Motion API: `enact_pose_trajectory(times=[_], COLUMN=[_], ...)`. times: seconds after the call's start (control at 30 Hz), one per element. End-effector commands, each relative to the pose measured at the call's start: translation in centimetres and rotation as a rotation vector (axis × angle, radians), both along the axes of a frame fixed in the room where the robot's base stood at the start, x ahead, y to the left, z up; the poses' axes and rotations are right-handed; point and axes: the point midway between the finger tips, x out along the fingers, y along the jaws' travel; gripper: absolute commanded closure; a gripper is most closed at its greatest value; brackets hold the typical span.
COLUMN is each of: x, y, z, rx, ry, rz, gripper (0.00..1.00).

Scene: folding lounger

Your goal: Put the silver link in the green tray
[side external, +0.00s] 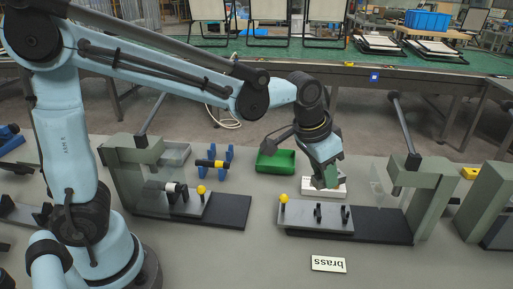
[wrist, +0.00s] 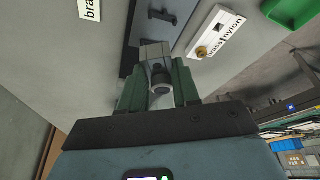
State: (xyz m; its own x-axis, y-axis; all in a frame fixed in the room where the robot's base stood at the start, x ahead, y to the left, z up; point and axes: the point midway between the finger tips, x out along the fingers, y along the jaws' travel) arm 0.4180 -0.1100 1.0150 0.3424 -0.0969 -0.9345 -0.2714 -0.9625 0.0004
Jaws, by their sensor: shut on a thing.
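The silver link (wrist: 154,53) shows in the wrist view as a grey piece with a dark round end, held between the green fingers of my gripper (wrist: 159,88). In the side view my gripper (side external: 326,180) points down above the right fixture's back edge, and its fingers hide most of what they hold. The green tray (side external: 276,168) is on the table to the left of and behind my gripper. A corner of the tray shows at the top right of the wrist view (wrist: 292,10).
A white labelled holder (wrist: 215,33) lies close by my gripper. The right fixture (side external: 305,217) has a yellow knob and dark posts. The left fixture (side external: 190,207) and a blue stand (side external: 229,157) with a yellow-black piece are left.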

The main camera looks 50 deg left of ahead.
Motion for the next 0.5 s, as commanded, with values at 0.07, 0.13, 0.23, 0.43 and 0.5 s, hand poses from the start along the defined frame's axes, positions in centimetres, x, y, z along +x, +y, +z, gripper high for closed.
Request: enact_pose_trajectory(times=[0.07, 0.13, 0.23, 0.43, 0.5], x=[1.3, 2.2, 3.2, 4.0, 4.2], y=[2.9, 5.3, 8.2, 12.0, 12.7], z=[-0.3, -0.6, -0.9, -1.2, -1.3], rx=[0.003, 0.004, 0.004, 0.003, 0.002], ry=[-0.001, -0.004, -0.010, -0.025, -0.028], rz=[0.144, 0.269, 0.421, 0.613, 0.648], gripper=[1.00, 1.00, 1.00, 1.00, 1.00])
